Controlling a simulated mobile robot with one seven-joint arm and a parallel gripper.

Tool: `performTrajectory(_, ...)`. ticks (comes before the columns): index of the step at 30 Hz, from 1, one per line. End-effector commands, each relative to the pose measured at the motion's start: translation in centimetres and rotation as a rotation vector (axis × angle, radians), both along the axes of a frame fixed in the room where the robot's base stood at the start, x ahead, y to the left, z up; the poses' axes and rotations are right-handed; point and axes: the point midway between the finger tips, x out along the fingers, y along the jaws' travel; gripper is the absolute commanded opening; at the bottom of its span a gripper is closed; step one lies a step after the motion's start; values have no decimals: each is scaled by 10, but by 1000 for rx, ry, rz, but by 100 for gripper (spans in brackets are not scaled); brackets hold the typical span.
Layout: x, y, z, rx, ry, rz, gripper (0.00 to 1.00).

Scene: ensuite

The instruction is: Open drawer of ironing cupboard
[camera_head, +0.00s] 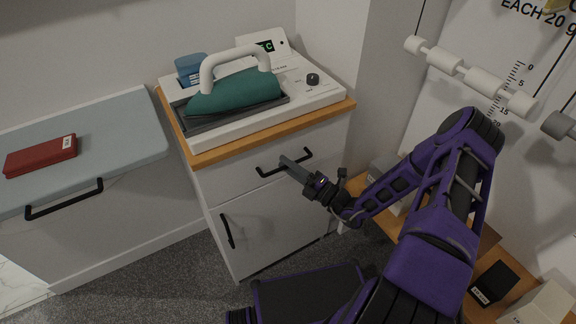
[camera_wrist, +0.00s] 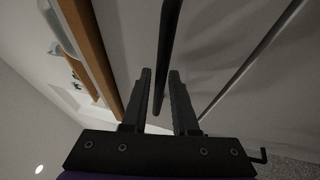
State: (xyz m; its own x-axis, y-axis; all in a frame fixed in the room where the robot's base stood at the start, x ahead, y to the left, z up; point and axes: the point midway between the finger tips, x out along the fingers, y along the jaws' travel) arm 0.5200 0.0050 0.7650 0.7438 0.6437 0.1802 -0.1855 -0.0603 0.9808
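The ironing cupboard is a white unit with a wooden top (camera_head: 202,158) and a teal iron-like press (camera_head: 236,92) on it. Its drawer front (camera_head: 230,180) looks shut and carries a black bar handle (camera_head: 268,172). My gripper (camera_head: 287,164) is at the middle of this handle. In the wrist view the handle (camera_wrist: 168,35) runs between the two fingers of my gripper (camera_wrist: 160,75). Whether the left finger touches the bar I cannot tell.
Below the drawer is a door with a black handle (camera_head: 227,231). To the left stands a grey-topped unit (camera_head: 100,140) with a red box (camera_head: 41,156). A low wooden shelf (camera_head: 490,310) with boxes is at right. Carpet (camera_head: 150,275) is clear at front left.

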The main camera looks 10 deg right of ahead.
Motion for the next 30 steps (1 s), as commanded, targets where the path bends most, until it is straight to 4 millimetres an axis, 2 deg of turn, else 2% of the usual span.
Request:
performTrajectory(2,0,0,0,0,0,0,27)
performTrajectory(6,0,0,0,0,0,0,2)
performTrajectory(7,0,0,0,0,0,0,0)
performTrajectory(30,0,0,0,0,0,1,0)
